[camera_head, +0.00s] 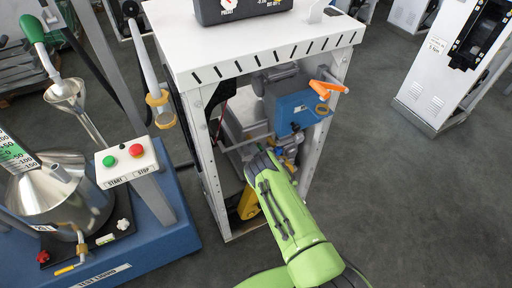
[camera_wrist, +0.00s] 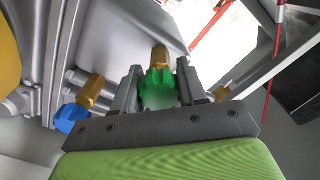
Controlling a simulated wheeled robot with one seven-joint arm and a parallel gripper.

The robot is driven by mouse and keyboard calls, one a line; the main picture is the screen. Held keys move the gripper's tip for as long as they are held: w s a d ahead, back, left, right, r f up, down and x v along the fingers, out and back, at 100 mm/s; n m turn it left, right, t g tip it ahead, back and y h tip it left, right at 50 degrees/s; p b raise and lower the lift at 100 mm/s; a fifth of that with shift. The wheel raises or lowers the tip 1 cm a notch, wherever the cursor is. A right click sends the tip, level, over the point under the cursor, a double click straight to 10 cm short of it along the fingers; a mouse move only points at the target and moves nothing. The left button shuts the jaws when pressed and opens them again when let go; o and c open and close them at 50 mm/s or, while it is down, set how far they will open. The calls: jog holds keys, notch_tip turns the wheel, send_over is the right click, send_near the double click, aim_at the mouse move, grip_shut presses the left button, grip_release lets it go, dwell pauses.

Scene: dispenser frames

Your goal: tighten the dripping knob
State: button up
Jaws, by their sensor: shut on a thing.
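In the wrist view a green knob (camera_wrist: 158,90) on a brass stem (camera_wrist: 160,57) sits between the two fingers of my gripper (camera_wrist: 160,84). The fingers are shut on the green knob, one on each side. A blue knob (camera_wrist: 72,118) on a brass stem is to the left, apart from the fingers. In the head view my green arm reaches into the open white frame, and my gripper (camera_head: 284,160) is small and partly hidden there. The knobs are too small to tell apart in that view. I cannot see any drip.
The white cabinet frame (camera_head: 205,165) has upright posts around the arm. A blue box (camera_head: 290,110) with an orange handle (camera_head: 326,88) is above the gripper. A blue-based machine (camera_head: 150,240) with a metal funnel tank stands at left. Grey floor (camera_head: 400,190) at right is clear.

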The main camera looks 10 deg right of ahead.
jog(key=shift+w+d+r, duration=0.15)
jog(key=shift+r, duration=0.2)
jog(key=o, duration=0.8)
jog(key=shift+o, duration=1.3)
jog(key=shift+d, duration=0.1)
jog(key=shift+f, duration=0.2)
jog(key=p+v, duration=1)
jog(key=v, duration=0.6)
jog(key=shift+p, duration=0.35)
jog(key=shift+w, duration=0.1)
